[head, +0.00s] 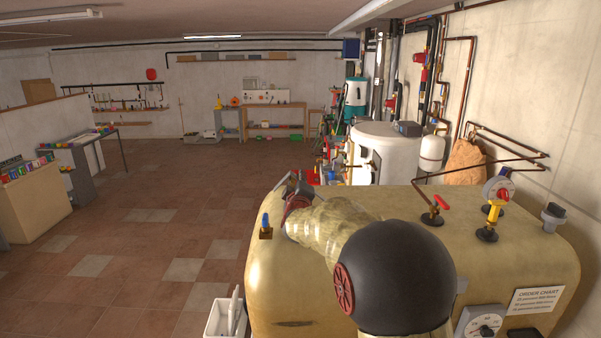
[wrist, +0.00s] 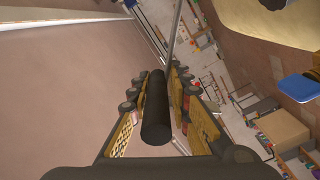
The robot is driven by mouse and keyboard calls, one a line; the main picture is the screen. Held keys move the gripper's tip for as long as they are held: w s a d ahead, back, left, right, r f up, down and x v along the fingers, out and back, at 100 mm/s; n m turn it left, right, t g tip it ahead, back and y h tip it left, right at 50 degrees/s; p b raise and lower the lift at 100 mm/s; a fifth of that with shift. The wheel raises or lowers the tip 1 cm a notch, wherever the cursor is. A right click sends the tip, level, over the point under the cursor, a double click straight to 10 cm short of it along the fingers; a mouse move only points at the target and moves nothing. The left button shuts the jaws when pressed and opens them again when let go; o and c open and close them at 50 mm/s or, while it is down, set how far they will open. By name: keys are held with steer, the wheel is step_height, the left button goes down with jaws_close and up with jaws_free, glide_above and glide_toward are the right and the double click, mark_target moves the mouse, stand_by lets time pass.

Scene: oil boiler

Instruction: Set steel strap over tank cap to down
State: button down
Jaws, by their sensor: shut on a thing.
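My gripper (wrist: 156,82) is shut on a black cylindrical handle (wrist: 156,115), with a finger on each side of it. A thin steel bar (wrist: 175,28), apparently the strap, shows beyond the handle in the wrist view. In the head view my gripper (head: 297,192) is above the far left part of the beige tank (head: 268,290). My own arm covers the middle of the tank top. I cannot make out the tank cap under the strap, or how far the strap is tilted.
A blue-topped fitting (head: 265,224) stands left of my gripper. A red-handled valve (head: 437,207), a yellow fitting (head: 494,212) and a dark grey fitting (head: 553,217) stand on the tank's right. A white bin (head: 216,318) is on the floor. The tiled floor at left is open.

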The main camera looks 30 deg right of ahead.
steer(key=w+a+f+n+b, duration=0.1)
steer(key=a+f+n, duration=0.1)
steer(key=f, duration=0.4)
steer(key=w+a+f+n+b, duration=0.1)
steer(key=w+a+f+n, duration=0.1)
steer(key=f+n, duration=0.3)
steer(key=shift+a+f, duration=0.3)
steer(key=shift+f, duration=0.7)
steer(key=c, duration=1.7)
jaws_free()
steer(key=v, duration=1.2)
steer(key=shift+b, duration=0.3)
